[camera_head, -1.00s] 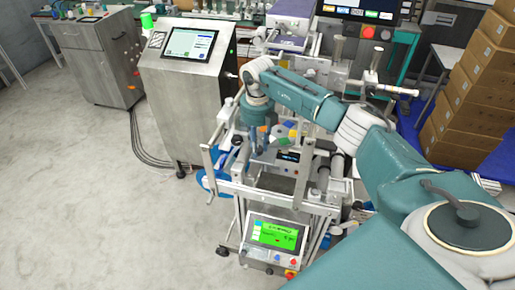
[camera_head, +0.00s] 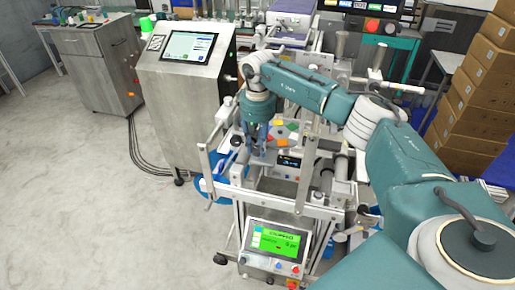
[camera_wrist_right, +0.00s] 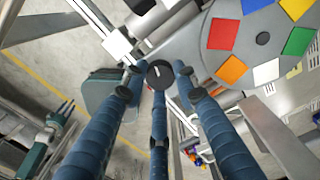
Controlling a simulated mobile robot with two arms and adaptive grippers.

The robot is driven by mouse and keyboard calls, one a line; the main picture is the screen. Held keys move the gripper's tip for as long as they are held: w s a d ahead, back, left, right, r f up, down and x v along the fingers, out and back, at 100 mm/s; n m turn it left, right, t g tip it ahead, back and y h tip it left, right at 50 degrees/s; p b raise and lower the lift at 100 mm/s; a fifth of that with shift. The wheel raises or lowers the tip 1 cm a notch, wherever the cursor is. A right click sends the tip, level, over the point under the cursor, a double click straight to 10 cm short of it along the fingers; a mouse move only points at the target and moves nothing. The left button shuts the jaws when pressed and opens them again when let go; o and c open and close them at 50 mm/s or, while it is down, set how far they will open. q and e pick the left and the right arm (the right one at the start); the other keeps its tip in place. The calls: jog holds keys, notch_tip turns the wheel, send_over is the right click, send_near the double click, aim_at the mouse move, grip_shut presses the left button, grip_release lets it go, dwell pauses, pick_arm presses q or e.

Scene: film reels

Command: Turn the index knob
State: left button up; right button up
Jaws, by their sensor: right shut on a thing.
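The index knob (camera_wrist_right: 160,74) is a small round black knob with a white mark, beside the grey colour wheel (camera_wrist_right: 228,70) in the right wrist view. My right gripper (camera_wrist_right: 160,84) has three blue ribbed fingers closed in around the knob, shut on it. In the head view my right gripper (camera_head: 257,148) points down at the machine, left of the colour wheel (camera_head: 283,133), and hides the knob. My left gripper (camera_wrist_right: 65,110) appears small at the lower left of the wrist view, away from the knob; its finger opening is unclear.
A metal guard frame (camera_head: 270,197) surrounds the machine's front. A green-lit control panel (camera_head: 273,243) stands below it. A steel cabinet with a touchscreen (camera_head: 187,46) stands left. Cardboard boxes (camera_head: 478,100) are stacked right. The floor at left is clear.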

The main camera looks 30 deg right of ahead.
aim_at(258, 149)
jog(key=shift+d+n+b, duration=0.1)
jog(key=shift+n+b, duration=0.4)
jog(key=shift+n, duration=1.3)
jog(key=o, duration=1.1)
jog(key=shift+o, duration=0.2)
notch_tip(258, 149, up, 12)
jog(key=shift+s, duration=0.1)
